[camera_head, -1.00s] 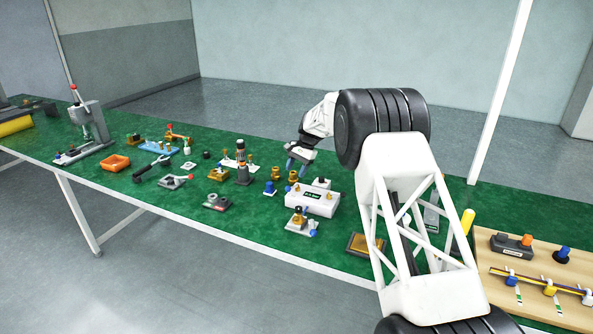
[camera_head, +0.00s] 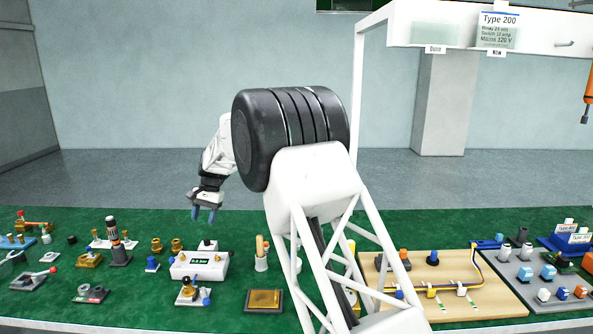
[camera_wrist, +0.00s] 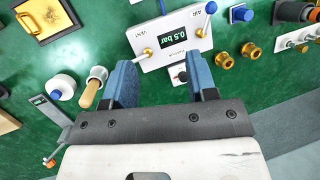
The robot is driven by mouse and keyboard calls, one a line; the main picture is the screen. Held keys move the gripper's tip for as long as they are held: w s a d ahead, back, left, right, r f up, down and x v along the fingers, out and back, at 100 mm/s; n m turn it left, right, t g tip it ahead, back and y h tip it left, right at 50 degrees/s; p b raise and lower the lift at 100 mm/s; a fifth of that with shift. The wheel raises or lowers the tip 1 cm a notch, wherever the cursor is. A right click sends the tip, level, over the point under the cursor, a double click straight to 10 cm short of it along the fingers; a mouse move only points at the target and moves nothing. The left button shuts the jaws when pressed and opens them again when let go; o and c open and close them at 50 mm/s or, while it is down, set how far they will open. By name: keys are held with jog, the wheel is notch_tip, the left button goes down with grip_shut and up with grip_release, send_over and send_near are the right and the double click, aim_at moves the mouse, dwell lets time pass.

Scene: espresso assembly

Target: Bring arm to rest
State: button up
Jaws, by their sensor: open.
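My gripper (camera_head: 204,214) hangs above the green table near its back edge, with its blue fingertips pointing down. In the wrist view my gripper (camera_wrist: 164,82) has its two blue fingers apart with nothing between them. The white box (camera_head: 187,266) with a "0.5 bar" display stands below and in front of it. The wrist view shows this white box (camera_wrist: 150,62) beyond the fingertips, apart from them. My white lattice arm rises in the middle of the head view and hides part of the table.
Small brass fittings (camera_head: 176,244), a gold-topped tray (camera_head: 264,292) and a holder with a wooden handle (camera_head: 261,262) stand nearby on the green table (camera_head: 140,311). A wooden board (camera_head: 490,301) with a blue-yellow strip lies right. A white overhead frame (camera_head: 452,18) stands behind.

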jog(key=s+d+r+t, duration=0.1)
jog(key=s+d+r, duration=0.45)
jog(key=d, duration=0.35)
jog(key=s+d+r+t, duration=0.1)
jog(key=s+d+r, duration=0.4)
jog(key=d, duration=0.4)
jog(key=s+d+r+t, duration=0.1)
jog(key=s+d+r, duration=0.2)
jog(key=s+d, duration=0.4)
jog(key=s+d+r, duration=0.4)
jog(key=s+d, duration=0.3)
jog(key=d, duration=0.1)
jog(key=s+d+f+t+h, duration=0.1)
jog(key=s+d, duration=0.4)
jog(key=s, duration=0.6)
jog(key=s+d+f+h, duration=0.1)
jog(key=s+d+f, duration=0.3)
jog(key=s, duration=0.7)
jog(key=s+d+f+n+t, duration=0.1)
jog(key=s+d+f, duration=0.1)
jog(key=s+d, duration=0.6)
jog(key=s, duration=0.3)
jog(key=shift+f+t+h, duration=0.3)
jog(key=shift+f+h, duration=0.05)
jog(key=shift+h, duration=0.05)
